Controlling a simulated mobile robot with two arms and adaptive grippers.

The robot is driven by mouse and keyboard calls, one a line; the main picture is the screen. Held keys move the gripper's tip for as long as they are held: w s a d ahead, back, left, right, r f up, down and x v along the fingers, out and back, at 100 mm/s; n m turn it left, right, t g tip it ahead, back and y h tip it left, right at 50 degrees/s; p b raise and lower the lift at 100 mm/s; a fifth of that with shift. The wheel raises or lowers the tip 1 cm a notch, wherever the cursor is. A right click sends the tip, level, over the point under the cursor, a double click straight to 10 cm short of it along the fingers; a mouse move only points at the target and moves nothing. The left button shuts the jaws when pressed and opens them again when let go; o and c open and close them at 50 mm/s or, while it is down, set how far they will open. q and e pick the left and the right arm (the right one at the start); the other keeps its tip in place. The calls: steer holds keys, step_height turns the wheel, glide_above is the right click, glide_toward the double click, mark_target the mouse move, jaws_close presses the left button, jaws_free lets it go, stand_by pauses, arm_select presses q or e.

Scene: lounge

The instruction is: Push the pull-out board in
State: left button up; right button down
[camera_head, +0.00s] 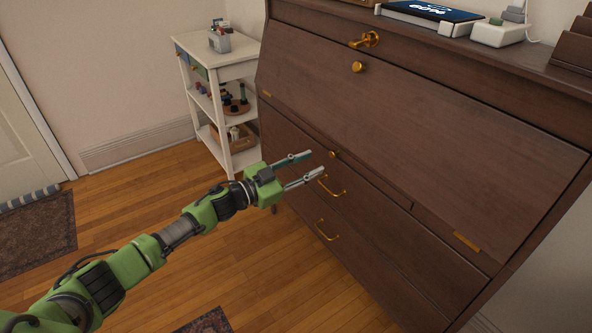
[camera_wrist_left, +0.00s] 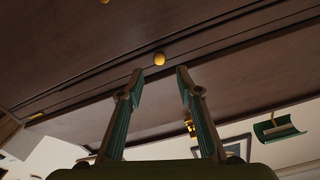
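The pull-out board (camera_head: 372,183) is a thin dark brown strip below the slanted lid of the wooden desk, with a small round brass knob (camera_head: 333,154) on its front edge. It looks close to flush with the desk front; I cannot tell exactly how far it stands out. My left gripper (camera_head: 317,162) is open and empty, its two fingers pointing at the desk just left of the knob. In the left wrist view the knob (camera_wrist_left: 159,59) shows just beyond and between the open fingertips (camera_wrist_left: 160,72). Contact is not visible. My right gripper is out of view.
Drawers with brass handles (camera_head: 328,231) lie below the board. The closed lid (camera_head: 420,120) slopes above it. A white shelf cart (camera_head: 187,62) with small items stands left of the desk. A tablet (camera_head: 430,11) lies on the desk top.

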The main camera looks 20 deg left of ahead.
arm_select(q)
steer(key=shift+v, duration=2.2)
steer(key=shift+d, duration=0.1)
